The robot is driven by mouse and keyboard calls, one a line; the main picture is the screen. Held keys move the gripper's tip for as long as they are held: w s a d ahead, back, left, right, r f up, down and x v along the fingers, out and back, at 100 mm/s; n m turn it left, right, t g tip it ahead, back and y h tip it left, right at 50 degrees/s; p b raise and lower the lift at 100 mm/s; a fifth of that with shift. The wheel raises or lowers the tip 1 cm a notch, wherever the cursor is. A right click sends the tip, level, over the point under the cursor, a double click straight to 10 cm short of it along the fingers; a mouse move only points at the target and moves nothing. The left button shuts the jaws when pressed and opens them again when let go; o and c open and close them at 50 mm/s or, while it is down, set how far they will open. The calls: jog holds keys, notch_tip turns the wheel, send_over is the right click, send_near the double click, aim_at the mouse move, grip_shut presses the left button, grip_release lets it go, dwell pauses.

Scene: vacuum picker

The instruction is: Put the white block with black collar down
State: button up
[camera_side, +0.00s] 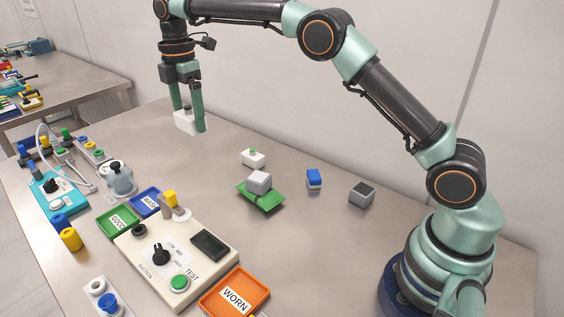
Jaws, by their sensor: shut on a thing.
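My gripper (188,118) points down over the back left part of the table in the side view. Its two green fingers are shut on a white block (184,122). The near finger hides part of the block, and I cannot make out a black collar on it. The block looks upright. I cannot tell whether its underside touches the table or hangs a little above it.
Bare table (225,128) lies right of my gripper. A test box (175,255) and trays are in front.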

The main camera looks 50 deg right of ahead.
jog(key=s+r, duration=0.2)
jog(key=s, duration=1)
send_over(283, 251)
notch_tip(283, 251, down, 4)
notch_tip(283, 251, down, 20)
jog(key=shift+f, duration=0.1)
jog(key=o, duration=1)
jog(key=shift+o, duration=0.8)
